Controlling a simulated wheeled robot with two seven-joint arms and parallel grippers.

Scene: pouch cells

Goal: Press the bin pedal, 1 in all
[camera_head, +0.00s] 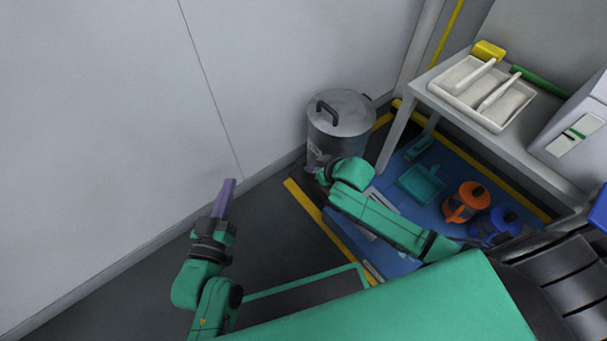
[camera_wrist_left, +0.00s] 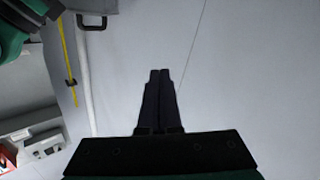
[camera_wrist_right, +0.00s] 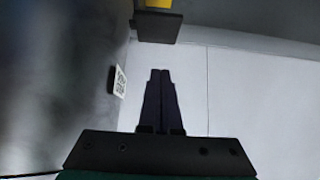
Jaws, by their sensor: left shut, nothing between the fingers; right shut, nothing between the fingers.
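The grey metal bin (camera_head: 345,125) stands on the floor against the wall, its lid down with a dark handle on top. My right gripper (camera_head: 312,170) is shut and empty, low beside the bin's front; the arm hides part of the bin's base. In the right wrist view, its closed fingers (camera_wrist_right: 160,75) show beside the bin's curved wall (camera_wrist_right: 70,70) with a white label. A dark plate (camera_wrist_right: 157,28), apparently the pedal, lies beyond the fingertips, apart from them in the picture; contact cannot be told. My left gripper (camera_head: 229,184) is shut and empty, left of the bin before the wall.
A grey table (camera_head: 520,150) with a white divided tray (camera_head: 462,98) stands right of the bin. Under it, a blue mat (camera_head: 400,180) holds a teal dustpan (camera_head: 420,183) and orange and blue containers. Yellow floor tape (camera_head: 320,218) runs nearby. Dark floor left of the bin is free.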

